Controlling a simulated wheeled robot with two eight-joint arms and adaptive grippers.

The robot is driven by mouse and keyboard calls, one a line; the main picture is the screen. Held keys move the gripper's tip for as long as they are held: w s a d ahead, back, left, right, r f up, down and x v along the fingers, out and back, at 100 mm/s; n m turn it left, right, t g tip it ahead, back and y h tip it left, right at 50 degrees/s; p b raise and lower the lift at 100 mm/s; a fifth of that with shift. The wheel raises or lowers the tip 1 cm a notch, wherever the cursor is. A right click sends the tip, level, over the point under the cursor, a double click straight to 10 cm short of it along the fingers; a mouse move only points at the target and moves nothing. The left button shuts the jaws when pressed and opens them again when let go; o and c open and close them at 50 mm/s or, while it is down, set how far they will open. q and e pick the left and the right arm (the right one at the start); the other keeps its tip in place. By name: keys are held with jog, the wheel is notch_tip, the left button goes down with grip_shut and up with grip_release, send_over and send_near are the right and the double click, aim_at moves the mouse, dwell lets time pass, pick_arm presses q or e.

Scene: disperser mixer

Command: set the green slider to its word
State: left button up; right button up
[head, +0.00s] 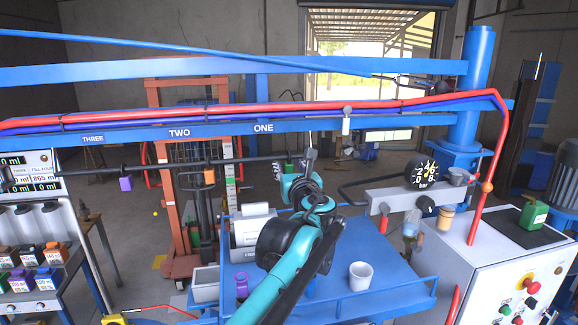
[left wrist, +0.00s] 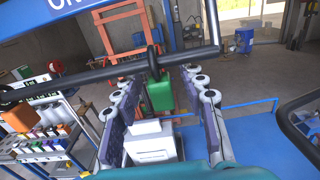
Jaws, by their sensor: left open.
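The green slider (left wrist: 160,95) hangs from a dark horizontal rail (left wrist: 100,73) in the left wrist view. In the head view a small green patch (head: 289,168), probably this slider, shows beside my gripper, right of the word ONE (head: 263,128). The words TWO (head: 179,132) and THREE (head: 93,139) stand further left on the blue beam. My left gripper (head: 303,180) is open, with its two padded fingers either side of the green slider in the left wrist view (left wrist: 160,102). I cannot tell whether they touch it. My right gripper is not in view.
An orange slider (head: 209,176) and a purple slider (head: 125,184) hang on the rail to the left. A blue table (head: 372,262) with a white cup (head: 360,275) lies below. A pressure gauge (head: 426,174) and grey control cabinet (head: 500,265) stand at right.

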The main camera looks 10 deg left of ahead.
pick_arm(q)
jog(key=shift+w+f, duration=0.1)
grip_shut()
jog(key=s+a, duration=0.2)
jog(key=a, duration=0.3)
jog(key=shift+s+a, duration=0.2)
jog(key=shift+a, duration=0.2)
jog(key=shift+d, duration=0.1)
grip_release()
jog(key=v, duration=1.2)
